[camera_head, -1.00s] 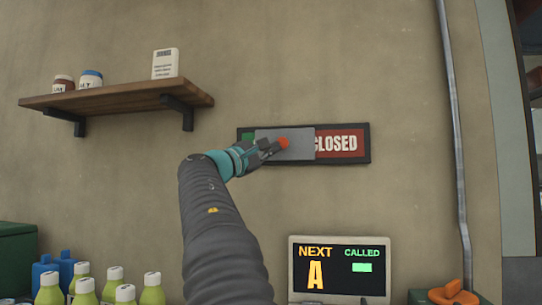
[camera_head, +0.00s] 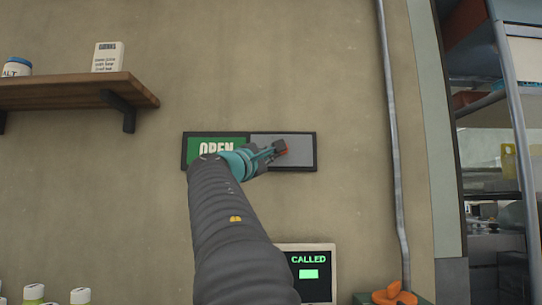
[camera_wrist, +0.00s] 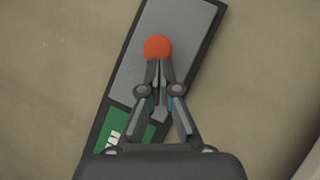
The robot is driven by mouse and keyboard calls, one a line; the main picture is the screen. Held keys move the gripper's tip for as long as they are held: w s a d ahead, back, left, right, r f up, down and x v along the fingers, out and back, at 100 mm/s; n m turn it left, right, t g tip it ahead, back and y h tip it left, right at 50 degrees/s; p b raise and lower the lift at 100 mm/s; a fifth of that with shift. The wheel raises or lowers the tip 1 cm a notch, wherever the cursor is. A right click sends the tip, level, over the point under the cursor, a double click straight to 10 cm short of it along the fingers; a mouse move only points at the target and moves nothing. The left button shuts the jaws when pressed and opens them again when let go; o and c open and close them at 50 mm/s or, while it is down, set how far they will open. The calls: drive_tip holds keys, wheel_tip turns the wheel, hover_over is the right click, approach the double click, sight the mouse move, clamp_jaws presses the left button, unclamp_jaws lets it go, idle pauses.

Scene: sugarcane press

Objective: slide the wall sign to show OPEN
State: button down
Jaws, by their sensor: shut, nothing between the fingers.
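The wall sign (camera_head: 249,133) is a dark-framed horizontal panel on the wall. Its left half is green with OPEN (camera_head: 215,147) in white letters, partly hidden by my arm. The grey sliding cover (camera_head: 302,147) sits over the right half, and no red CLOSED panel shows. A round orange-red knob (camera_wrist: 157,47) is on the cover. My gripper (camera_head: 279,149) is shut and empty, its fingertips at the knob. In the wrist view my gripper (camera_wrist: 158,64) has its tips together right at the knob's edge; whether they touch cannot be told.
A wooden shelf (camera_head: 70,92) with a jar and a white box is on the wall at left. A CALLED screen (camera_head: 310,272) stands below the sign. A vertical pipe (camera_head: 391,140) runs down the wall at right, with metal shelving beyond.

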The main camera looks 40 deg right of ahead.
drive_tip(key=w+f+b+v, duration=0.1)
drive_tip(key=w+b+v, duration=0.2)
drive_tip(key=v, duration=0.9)
drive_tip(key=shift+s+a+b, duration=0.3)
drive_tip(key=shift+a+b, duration=0.1)
drive_tip(key=shift+a, duration=0.15)
drive_tip(key=shift+f, duration=0.15)
